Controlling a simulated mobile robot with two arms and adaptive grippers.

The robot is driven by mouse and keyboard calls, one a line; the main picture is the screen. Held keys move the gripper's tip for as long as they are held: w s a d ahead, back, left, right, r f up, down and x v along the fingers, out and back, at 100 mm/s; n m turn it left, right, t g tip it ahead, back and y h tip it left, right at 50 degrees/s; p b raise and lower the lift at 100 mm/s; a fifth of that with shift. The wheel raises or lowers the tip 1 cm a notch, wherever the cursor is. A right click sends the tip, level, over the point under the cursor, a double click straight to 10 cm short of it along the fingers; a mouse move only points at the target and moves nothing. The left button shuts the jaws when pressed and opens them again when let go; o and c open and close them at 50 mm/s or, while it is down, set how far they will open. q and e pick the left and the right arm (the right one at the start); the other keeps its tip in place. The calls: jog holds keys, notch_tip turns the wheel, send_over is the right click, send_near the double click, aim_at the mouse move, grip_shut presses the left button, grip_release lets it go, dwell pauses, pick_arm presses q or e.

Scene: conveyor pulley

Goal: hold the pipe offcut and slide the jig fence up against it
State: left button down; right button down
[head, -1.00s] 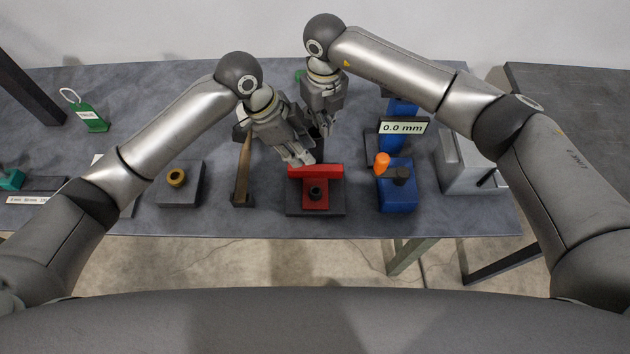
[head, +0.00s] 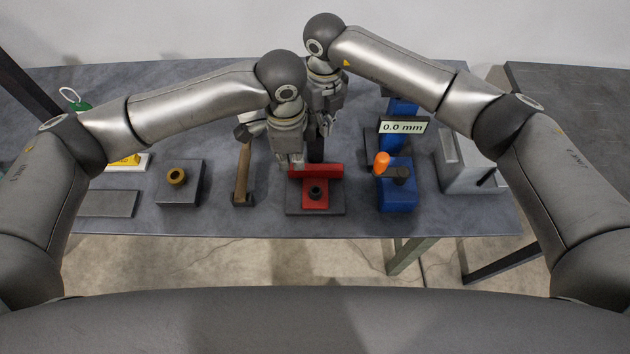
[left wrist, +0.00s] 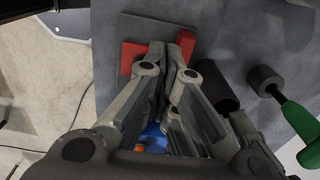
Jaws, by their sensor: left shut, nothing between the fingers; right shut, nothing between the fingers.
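The red jig fence (head: 322,170) stands on its dark base plate (head: 338,207), with a black knob (head: 317,192) in front of its upright bar. A dark cylinder, seemingly the pipe offcut (head: 316,152), stands behind the fence; its top is partly hidden by my right gripper. It also shows in the left wrist view (left wrist: 216,88). My left gripper (head: 291,166) is shut and empty at the left end of the fence bar; contact is unclear. In the left wrist view its fingertips (left wrist: 181,42) overlap the red fence (left wrist: 133,55). My right gripper (head: 325,132) is shut and empty near the cylinder's top.
A wooden-handled hammer (head: 243,175) lies left of the jig, and a block with a brass ring (head: 176,177) beyond it. A green-handled tool (left wrist: 300,125) lies behind.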

pick_arm(q)
send_near(295, 183)
jog(key=shift+s+f, duration=0.75)
jog(key=shift+f, duration=0.4)
dwell(0.8)
jog(key=shift+f, duration=2.1)
jog(key=shift+r, duration=0.2)
jog(key=shift+w, duration=1.85)
jog(key=shift+s, duration=0.15)
dwell(0.5)
jog(key=shift+s, duration=0.9)
notch_tip(295, 183, up, 8)
dwell(0.6)
